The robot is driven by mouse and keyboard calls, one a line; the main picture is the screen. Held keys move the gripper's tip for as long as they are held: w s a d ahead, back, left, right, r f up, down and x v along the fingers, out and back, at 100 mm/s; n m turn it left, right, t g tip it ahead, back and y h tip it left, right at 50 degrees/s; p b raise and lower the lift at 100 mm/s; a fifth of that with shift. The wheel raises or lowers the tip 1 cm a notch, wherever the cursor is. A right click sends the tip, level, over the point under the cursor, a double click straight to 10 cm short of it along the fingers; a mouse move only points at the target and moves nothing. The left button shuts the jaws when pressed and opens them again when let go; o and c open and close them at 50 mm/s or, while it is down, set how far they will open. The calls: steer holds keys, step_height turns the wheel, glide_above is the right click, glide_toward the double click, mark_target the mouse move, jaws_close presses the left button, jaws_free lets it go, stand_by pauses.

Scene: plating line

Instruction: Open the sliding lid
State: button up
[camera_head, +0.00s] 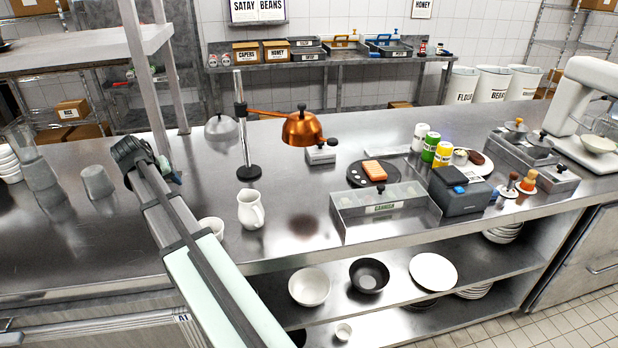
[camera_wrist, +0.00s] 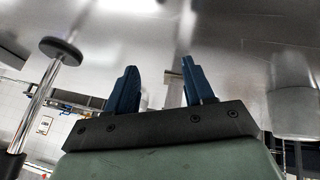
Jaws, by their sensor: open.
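A long clear-walled box labelled GARNISH (camera_head: 384,209) stands at the counter's front edge, right of centre in the head view. Its top looks flat and see-through; I cannot tell for sure whether this is the sliding lid or how far it is closed. My gripper (camera_wrist: 157,82) shows in the wrist view with two blue fingers apart and nothing between them. In the head view my arm reaches up the left side, and its end is over the left part of the counter, far left of the box. The box is not clear in the wrist view.
A heat-lamp stand (camera_head: 246,140) with a copper shade (camera_head: 302,128) stands between my arm and the box. A white jug (camera_head: 250,209) is near the front edge. A dark grey box (camera_head: 462,192) and a black plate (camera_head: 354,174) sit close to the GARNISH box.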

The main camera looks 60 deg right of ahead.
steer(key=s+d+m, duration=0.1)
steer(key=s+d, duration=0.2)
steer(key=s, duration=0.1)
steer(key=s+d+m+g+y, duration=0.1)
steer(key=s+d, duration=0.3)
steer(key=s, duration=0.1)
steer(key=s+d+y, duration=0.1)
steer(key=s+d, duration=0.3)
steer(key=s, duration=0.1)
steer(key=shift+f+m+g, duration=0.3)
steer(key=shift+f+m, duration=0.05)
steer(key=shift+m, duration=0.05)
steer(key=s+d+m+y, duration=0.1)
steer(key=s+d, duration=0.1)
steer(key=s, duration=0.4)
steer(key=s+d+m+y, duration=0.1)
steer(key=s+d, duration=0.1)
steer(key=s, duration=0.4)
steer(key=s+d+m+y, duration=0.1)
steer(key=s+d, duration=0.2)
steer(key=s, duration=0.4)
steer(key=shift+r, duration=0.35)
steer(key=s+d+r+m, duration=0.4)
steer(key=s+d+r, duration=0.15)
steer(key=s, duration=0.45)
steer(key=m+g+h, duration=0.3)
steer(key=m, duration=0.4)
glide_toward(381, 186)
steer(key=shift+n, duration=0.3)
steer(key=x, duration=0.8)
